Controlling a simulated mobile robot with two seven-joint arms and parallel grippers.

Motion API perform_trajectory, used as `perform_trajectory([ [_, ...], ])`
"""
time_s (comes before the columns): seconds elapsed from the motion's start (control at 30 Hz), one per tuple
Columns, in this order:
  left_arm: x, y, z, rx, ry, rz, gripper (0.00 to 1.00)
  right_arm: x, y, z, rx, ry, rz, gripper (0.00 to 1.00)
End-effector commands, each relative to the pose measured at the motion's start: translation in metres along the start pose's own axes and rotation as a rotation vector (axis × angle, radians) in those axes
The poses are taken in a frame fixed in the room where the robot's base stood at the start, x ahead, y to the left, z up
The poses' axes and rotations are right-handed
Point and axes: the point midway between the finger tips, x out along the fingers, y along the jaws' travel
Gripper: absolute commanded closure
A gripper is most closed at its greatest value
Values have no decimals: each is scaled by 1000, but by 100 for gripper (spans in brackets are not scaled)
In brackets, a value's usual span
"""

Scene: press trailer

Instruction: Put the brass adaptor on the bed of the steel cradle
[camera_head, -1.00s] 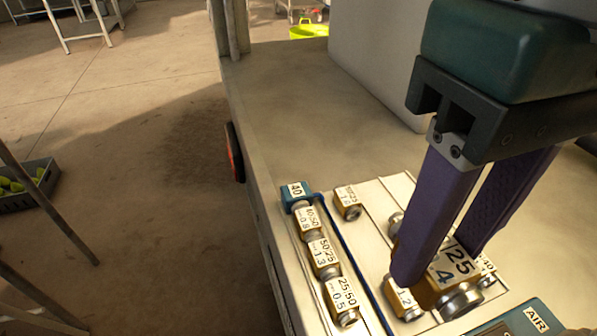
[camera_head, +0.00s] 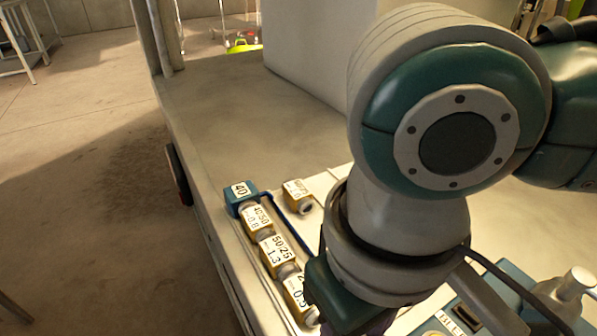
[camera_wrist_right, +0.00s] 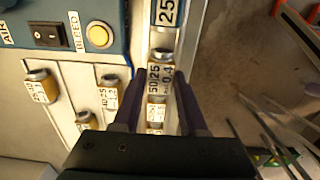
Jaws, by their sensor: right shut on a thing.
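My right gripper (camera_wrist_right: 158,112) is shut on a brass adaptor (camera_wrist_right: 160,78) labelled 50/25 and 0.4, its label facing the wrist camera. It is over the narrow steel cradle (camera_wrist_right: 188,30), in line with its row, beside a blue end block (camera_wrist_right: 165,12) marked 25. I cannot tell whether the adaptor touches the bed. In the head view, the cradle's other end has a blue block (camera_head: 236,207) marked 40, followed by several labelled brass adaptors (camera_head: 273,254) in a row. My right arm hides the held adaptor and most of the gripper there. My left gripper is in neither view.
A loose brass adaptor (camera_head: 297,196) stands on the pale plate beside the cradle; several more (camera_wrist_right: 42,85) show in the wrist view. A teal control box (camera_wrist_right: 60,12) with switch and button stands close by.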

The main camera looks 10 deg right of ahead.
Motion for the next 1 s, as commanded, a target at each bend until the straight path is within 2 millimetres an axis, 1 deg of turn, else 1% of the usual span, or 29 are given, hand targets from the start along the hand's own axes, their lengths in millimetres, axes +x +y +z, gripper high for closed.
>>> perform_trajectory([
  [0.03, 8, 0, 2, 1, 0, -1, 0, 13, 0, 1, 0, -3, 0, 100],
  [0.13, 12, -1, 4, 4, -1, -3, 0, 26, 0, 0, -1, -2, 0, 100],
  [0.4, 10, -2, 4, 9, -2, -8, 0, 26, 0, 0, -1, 0, 0, 100],
  [0.5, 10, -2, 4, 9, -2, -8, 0, 29, -1, 0, -1, -1, -1, 100],
  [0.53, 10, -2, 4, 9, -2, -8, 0, 29, 0, 0, -1, 0, -1, 56],
  [0.77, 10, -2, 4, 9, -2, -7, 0, 28, 0, 0, -1, 0, -1, 30],
  [0.8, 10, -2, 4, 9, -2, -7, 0, 28, 0, 0, -1, 0, -1, 28],
  [1.0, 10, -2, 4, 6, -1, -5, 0, 28, 0, 0, 0, 0, 0, 28],
])
